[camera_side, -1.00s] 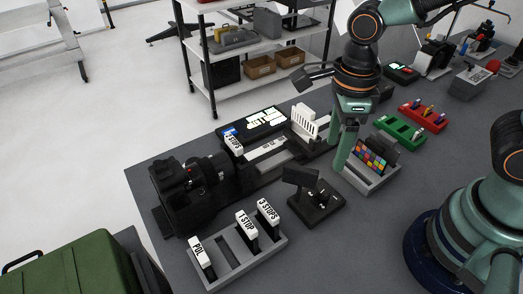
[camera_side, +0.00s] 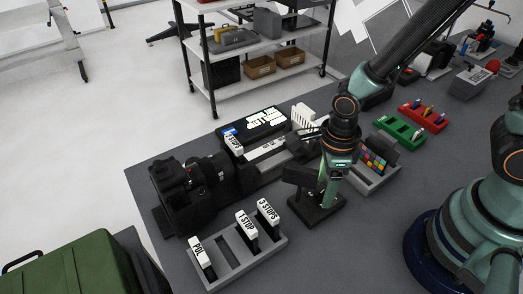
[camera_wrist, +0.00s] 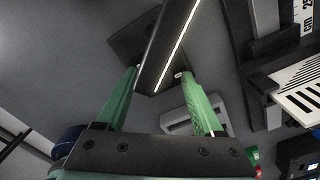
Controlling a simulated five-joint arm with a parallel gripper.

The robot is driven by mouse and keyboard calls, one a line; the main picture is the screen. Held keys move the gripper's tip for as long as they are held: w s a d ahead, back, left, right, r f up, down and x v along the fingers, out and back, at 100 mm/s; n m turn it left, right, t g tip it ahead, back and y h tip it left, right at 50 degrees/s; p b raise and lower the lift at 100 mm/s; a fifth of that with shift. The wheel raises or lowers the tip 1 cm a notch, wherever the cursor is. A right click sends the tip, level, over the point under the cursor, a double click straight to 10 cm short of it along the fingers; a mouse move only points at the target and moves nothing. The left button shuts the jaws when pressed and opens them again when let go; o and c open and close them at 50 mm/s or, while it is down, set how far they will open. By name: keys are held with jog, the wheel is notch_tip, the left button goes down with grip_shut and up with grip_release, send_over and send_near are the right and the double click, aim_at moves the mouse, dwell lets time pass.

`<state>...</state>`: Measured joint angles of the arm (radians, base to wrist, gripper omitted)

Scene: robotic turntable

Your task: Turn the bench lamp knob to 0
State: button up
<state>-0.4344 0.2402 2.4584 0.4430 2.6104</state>
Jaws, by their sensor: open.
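The bench lamp is a small black fixture with a flat dark head (camera_side: 299,175) over a square black base (camera_side: 308,213). In the wrist view its dark bar-shaped head (camera_wrist: 166,40), with a bright strip along it, runs between my fingers, and part of its base plate (camera_wrist: 122,43) shows beyond. My gripper (camera_side: 327,205) points down beside the lamp head, over the right part of the base. In the wrist view my gripper (camera_wrist: 158,73) has its two green fingers well apart, one on each side of the head. I cannot make out the knob or its marks, nor whether the fingers touch anything.
A grey tray (camera_side: 373,186) with a colour chart stands close behind and right of my gripper. A black camera (camera_side: 190,190) and a grey rack (camera_side: 222,276) with labelled filters stand to the left.

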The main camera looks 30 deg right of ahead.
jog(key=shift+f, duration=0.15)
jog(key=shift+c, duration=0.3)
grip_shut()
jog(key=shift+n, duration=0.4)
jog(key=n, duration=1.3)
jog(key=shift+n, duration=0.3)
jog(key=shift+o, duration=0.3)
grip_release()
